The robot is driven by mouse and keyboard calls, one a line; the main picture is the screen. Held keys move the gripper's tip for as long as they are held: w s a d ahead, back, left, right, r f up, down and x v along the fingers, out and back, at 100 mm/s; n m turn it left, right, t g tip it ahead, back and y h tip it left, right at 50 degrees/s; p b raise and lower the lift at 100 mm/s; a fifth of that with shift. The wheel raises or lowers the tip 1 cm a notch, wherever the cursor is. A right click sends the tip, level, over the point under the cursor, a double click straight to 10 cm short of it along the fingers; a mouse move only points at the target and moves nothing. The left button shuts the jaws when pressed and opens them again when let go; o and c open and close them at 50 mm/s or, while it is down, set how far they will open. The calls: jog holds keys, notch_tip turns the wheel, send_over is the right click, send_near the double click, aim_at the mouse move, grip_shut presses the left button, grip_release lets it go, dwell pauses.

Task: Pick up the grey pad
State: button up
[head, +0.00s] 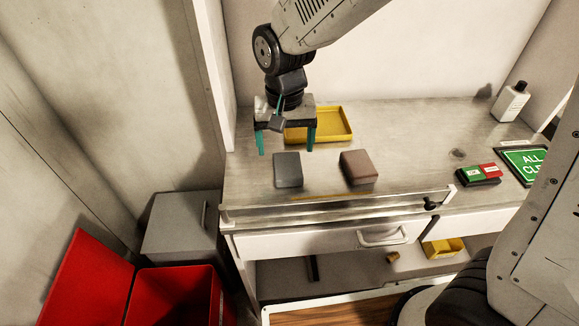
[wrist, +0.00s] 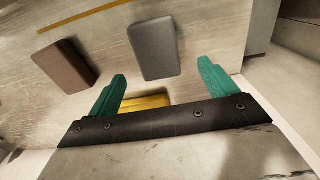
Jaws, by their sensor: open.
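The grey pad (head: 288,170) lies flat on the metal worktop, near its front left part. In the wrist view the grey pad (wrist: 158,48) lies beyond the fingertips, roughly in line with the gap between them. My gripper (head: 286,150) has two teal fingers and is open and empty. It hangs above the worktop, above and slightly behind the grey pad, and does not touch it. The wrist view shows both fingers (wrist: 163,72) apart with nothing between them but worktop and part of a yellow tray.
A brown pad (head: 359,167) lies right of the grey one. A yellow tray (head: 340,137) sits behind. Further right are a green-and-red block (head: 478,175), a green sign (head: 524,162) and a white bottle (head: 510,103). A wall panel (head: 214,70) bounds the left; a red bin (head: 175,297) stands below.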

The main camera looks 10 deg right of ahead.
aim_at(288, 165)
jog(key=f, duration=0.5)
jog(key=shift+s+d+f, duration=0.2)
jog(key=shift+s+f, duration=0.1)
jog(key=shift+s, duration=0.05)
jog(key=c, duration=1.2)
jog(key=shift+o, duration=0.2)
jog(key=shift+r, duration=0.15)
notch_tip(288, 165, up, 10)
